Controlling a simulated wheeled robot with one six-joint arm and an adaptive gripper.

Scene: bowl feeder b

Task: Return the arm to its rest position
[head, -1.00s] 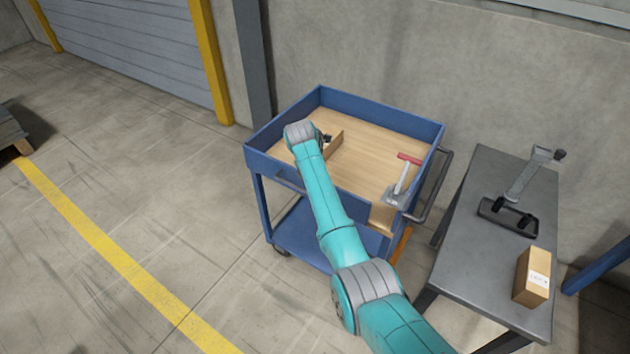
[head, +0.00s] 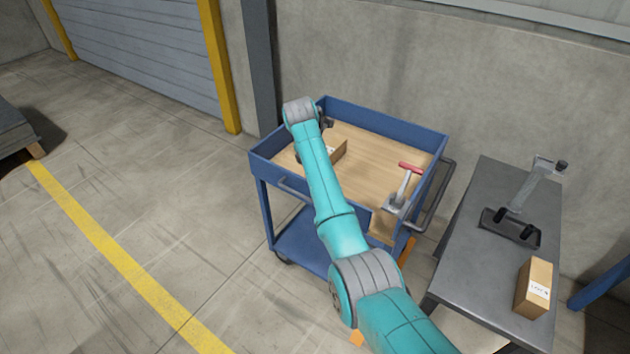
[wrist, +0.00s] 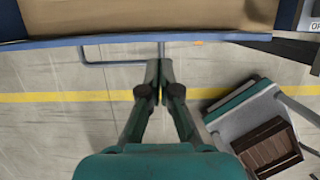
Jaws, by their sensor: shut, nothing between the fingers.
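My teal arm (head: 325,185) reaches out over the blue cart (head: 385,122), with its grey wrist joint above the cart's back left part. My gripper (wrist: 161,68) shows in the wrist view with its two fingers together and nothing between them. Its fingertips appear just below the cart's blue edge and over the handle bar in that picture. In the head view only a small dark part of the gripper shows beside the wrist joint; the arm hides the rest.
A small cardboard box (head: 338,151) and a red-handled tool (head: 403,185) are in the cart's wooden tray. A grey table (head: 475,262) at right bears a grey device (head: 525,205) and another box (head: 534,289). A brown slatted crate (wrist: 268,148) shows below right.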

